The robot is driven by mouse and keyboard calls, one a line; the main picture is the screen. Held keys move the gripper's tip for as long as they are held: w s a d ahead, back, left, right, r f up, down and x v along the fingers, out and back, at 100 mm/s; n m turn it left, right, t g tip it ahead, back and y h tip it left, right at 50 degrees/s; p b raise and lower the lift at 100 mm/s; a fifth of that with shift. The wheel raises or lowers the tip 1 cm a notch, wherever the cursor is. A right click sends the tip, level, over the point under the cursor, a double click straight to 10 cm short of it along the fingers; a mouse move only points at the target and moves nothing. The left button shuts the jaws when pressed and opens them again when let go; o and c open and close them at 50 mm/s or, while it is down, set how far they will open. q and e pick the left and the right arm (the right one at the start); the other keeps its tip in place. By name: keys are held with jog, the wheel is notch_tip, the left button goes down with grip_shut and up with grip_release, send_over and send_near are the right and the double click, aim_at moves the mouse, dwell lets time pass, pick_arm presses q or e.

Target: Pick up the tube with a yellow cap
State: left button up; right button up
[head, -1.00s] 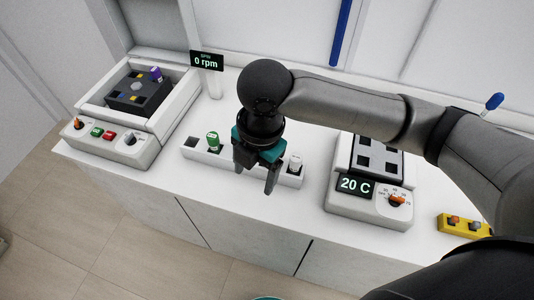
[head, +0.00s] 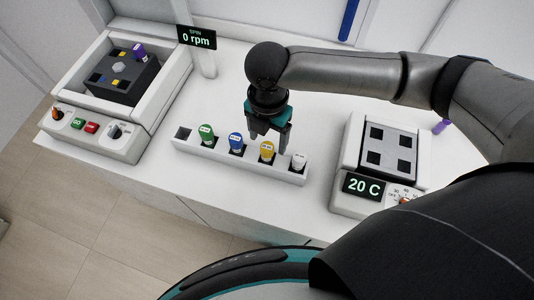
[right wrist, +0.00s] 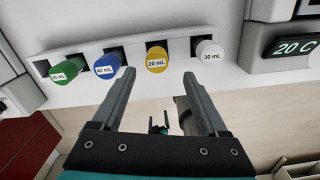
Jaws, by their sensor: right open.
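The tube with a yellow cap (head: 267,150) stands in the white rack (head: 184,146), between the blue-capped tube (head: 236,141) and the white-capped tube (head: 299,160). Only its cap and upper part show. My right gripper (head: 269,141) is open and empty, close behind the yellow cap in the head view. In the right wrist view, the yellow cap (right wrist: 156,58) lies just beyond the gap between my open fingertips (right wrist: 158,74), and nothing is between the fingers. My left gripper does not show in the head view.
A green-capped tube (head: 206,131) stands farther left in the rack, whose leftmost slot is empty. A centrifuge-like device (head: 95,137) holding a purple-capped tube (head: 139,51) is at left. A heater block (head: 359,160) reading 20 C is at right.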

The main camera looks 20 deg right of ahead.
aim_at(267, 148)
jog(key=shift+f, duration=0.95)
jog(key=f, duration=0.3)
jog(key=shift+w+f, duration=0.2)
jog(key=shift+w, duration=0.05)
jog(key=shift+f, duration=0.55)
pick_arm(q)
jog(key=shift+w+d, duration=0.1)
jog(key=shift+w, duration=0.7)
pick_arm(e)
jog(key=shift+c, duration=0.3)
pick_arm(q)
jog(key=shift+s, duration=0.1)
pick_arm(e)
grip_shut()
